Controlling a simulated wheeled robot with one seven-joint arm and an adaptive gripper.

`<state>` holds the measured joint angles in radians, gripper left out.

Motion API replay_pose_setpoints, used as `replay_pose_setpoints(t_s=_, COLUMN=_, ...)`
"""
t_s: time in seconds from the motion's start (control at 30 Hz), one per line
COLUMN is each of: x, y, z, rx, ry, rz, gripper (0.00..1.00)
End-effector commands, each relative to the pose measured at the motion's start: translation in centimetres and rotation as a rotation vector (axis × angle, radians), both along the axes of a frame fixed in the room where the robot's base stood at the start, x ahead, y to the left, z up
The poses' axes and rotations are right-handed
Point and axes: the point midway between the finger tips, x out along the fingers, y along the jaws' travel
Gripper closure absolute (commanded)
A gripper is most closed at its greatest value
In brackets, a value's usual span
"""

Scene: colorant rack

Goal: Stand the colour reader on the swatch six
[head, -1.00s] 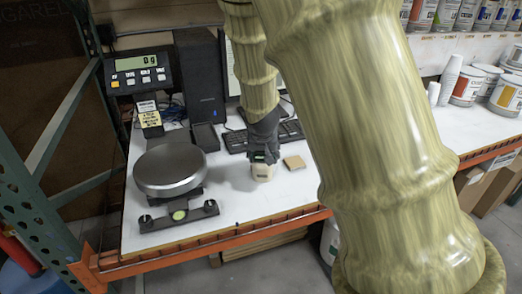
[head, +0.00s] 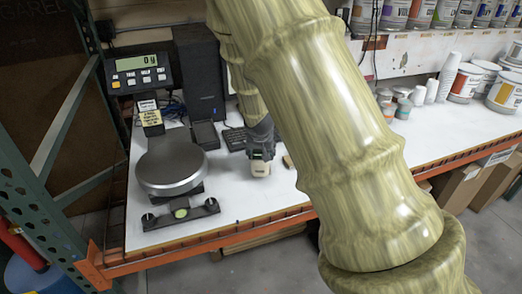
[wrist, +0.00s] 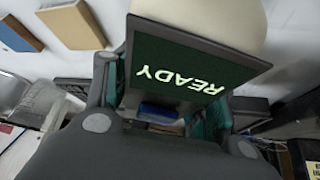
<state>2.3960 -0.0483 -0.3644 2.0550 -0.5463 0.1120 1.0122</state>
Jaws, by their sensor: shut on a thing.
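My gripper (head: 262,146) is shut on the colour reader (head: 260,167), a small cream device with a dark screen. In the wrist view the reader's screen (wrist: 192,70) shows "READY", upside down, between my fingers. In the head view the reader is low over the white bench, left of a tan swatch (head: 287,161) that my arm partly hides. I cannot tell whether the reader touches the bench. The wrist view shows a tan swatch (wrist: 72,24) and a blue swatch (wrist: 20,35) at upper left, apart from the reader. No number is legible on either swatch.
A scale with a round pan (head: 171,164) and a display (head: 138,72) stands left. A black tower (head: 202,70) and keyboard (head: 236,138) are behind the reader. Cups (head: 432,90) and paint cans (head: 484,78) stand right. My arm covers the middle of the bench.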

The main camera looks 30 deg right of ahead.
Motion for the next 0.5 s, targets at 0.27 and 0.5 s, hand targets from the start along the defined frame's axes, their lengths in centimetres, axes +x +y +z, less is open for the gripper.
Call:
replay_pose_setpoints(t_s=0.27, x=0.05, y=-0.02, z=-0.07, rx=0.0, ry=-0.002, rz=0.0, gripper=0.91)
replay_pose_setpoints(t_s=0.5, x=0.0, y=0.0, z=-0.39, rx=0.0, ry=0.0, rz=0.001, gripper=0.38)
